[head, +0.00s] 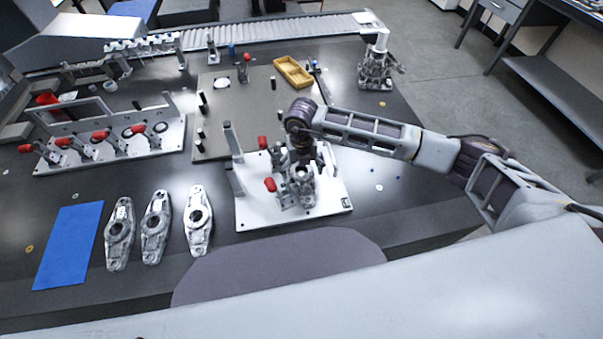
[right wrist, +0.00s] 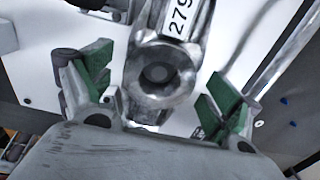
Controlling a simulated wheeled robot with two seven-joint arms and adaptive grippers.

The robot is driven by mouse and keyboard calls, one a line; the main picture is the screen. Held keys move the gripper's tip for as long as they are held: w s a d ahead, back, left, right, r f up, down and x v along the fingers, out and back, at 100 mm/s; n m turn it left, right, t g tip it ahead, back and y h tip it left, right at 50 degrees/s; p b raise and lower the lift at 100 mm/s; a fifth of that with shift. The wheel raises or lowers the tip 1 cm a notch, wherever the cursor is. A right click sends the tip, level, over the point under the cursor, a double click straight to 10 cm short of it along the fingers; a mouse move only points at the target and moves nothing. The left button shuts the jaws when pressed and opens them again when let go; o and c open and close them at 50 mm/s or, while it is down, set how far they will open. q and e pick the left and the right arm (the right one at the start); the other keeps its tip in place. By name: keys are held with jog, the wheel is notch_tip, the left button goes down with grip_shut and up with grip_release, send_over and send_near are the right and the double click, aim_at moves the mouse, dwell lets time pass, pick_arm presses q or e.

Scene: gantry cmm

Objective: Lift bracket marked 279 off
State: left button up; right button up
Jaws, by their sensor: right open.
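The bracket marked 279 (right wrist: 180,62) is a grey cast metal part with a round bored boss and a white label. In the head view, the bracket (head: 302,174) is in a fixture on a white plate (head: 325,205), largely hidden by my right gripper and the clamps. My right gripper (head: 303,152) is over it, pointing down. In the right wrist view, the open gripper (right wrist: 160,92) has its green-padded fingers on either side of the boss, with gaps between. Red-handled clamps (head: 270,185) stand at the fixture's left; whether they are locked I cannot tell. My left gripper is out of view.
Several similar brackets (head: 156,228) lie left of the fixture beside a blue mat (head: 68,245). A fixture with red-handled clamps (head: 100,140) stands at the left. A yellow tray (head: 293,71) and a grey plate with posts (head: 230,120) lie behind. Bare table lies right of the white plate.

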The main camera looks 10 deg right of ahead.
jog(key=shift+f, duration=0.55)
jog(key=shift+r, duration=0.1)
jog(key=c, duration=1.5)
jog(key=shift+r, duration=0.1)
notch_tip(320, 180, up, 18)
dwell(0.4)
